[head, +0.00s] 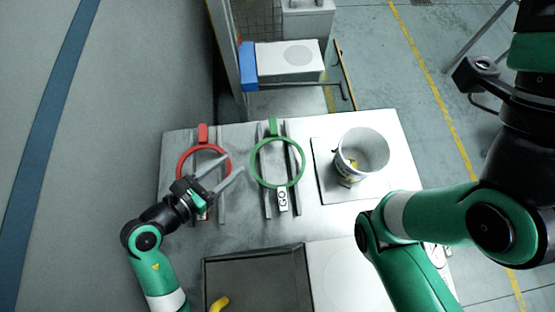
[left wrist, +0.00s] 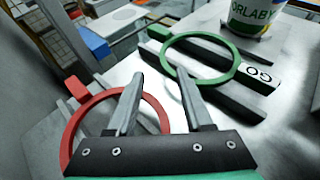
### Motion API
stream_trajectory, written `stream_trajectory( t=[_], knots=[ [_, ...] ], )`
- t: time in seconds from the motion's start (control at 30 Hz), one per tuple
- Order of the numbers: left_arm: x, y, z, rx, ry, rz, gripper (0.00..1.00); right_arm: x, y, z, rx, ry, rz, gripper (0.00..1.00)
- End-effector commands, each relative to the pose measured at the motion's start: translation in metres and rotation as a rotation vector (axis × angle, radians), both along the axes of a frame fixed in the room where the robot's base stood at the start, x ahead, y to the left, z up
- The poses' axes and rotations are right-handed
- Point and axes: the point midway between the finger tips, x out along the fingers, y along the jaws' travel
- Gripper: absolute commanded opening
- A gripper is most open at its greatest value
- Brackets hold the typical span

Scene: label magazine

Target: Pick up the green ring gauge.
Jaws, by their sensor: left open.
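The green ring gauge (head: 277,186) lies across two dark rails on the table, with a green tab at its far side and a white GO tag (head: 283,199) at its near side. It also shows in the left wrist view (left wrist: 214,82), ahead and slightly right of the fingers. My left gripper (head: 233,169) is open and empty, to the left of the green ring, with its fingertips pointing toward it and apart from it. In the left wrist view the two fingertips (left wrist: 158,74) are spread. My right arm enters from the right; its gripper does not show.
A red ring gauge (head: 178,166) lies on rails to the left, partly behind my left gripper. A white bucket (head: 362,148) stands on a pale plate (head: 322,180) to the right. A dark tray (head: 260,280) with a yellow object (head: 219,303) lies at the near side.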

Motion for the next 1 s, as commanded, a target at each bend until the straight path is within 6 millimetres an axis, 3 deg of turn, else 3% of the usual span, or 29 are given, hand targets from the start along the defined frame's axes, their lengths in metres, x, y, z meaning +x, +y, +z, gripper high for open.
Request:
stream_trajectory(
  t=[0.13,0.37,0.63,0.93,1.0],
  knots=[
    [0.018,-0.018,-0.013,-0.002,-0.001,-0.003,0.51,0.0,0.0,-0.013,0.0,0.001,0.0,0.5],
    [0.025,-0.024,-0.016,-0.001,-0.001,0.0,0.51,0.0,0.0,-0.015,0.0,0.001,0.0,0.5],
    [0.048,-0.052,-0.038,-0.002,-0.002,-0.002,0.51,0.0,0.0,-0.037,0.0,0.001,0.0,0.5],
    [0.055,-0.058,-0.039,-0.002,-0.001,0.001,0.51,0.0,0.0,-0.038,0.0,0.001,0.0,0.5],
    [0.055,-0.057,-0.039,-0.002,-0.002,0.001,0.41,0.0,0.0,-0.037,0.0,0.001,0.0,0.5]
  ],
)
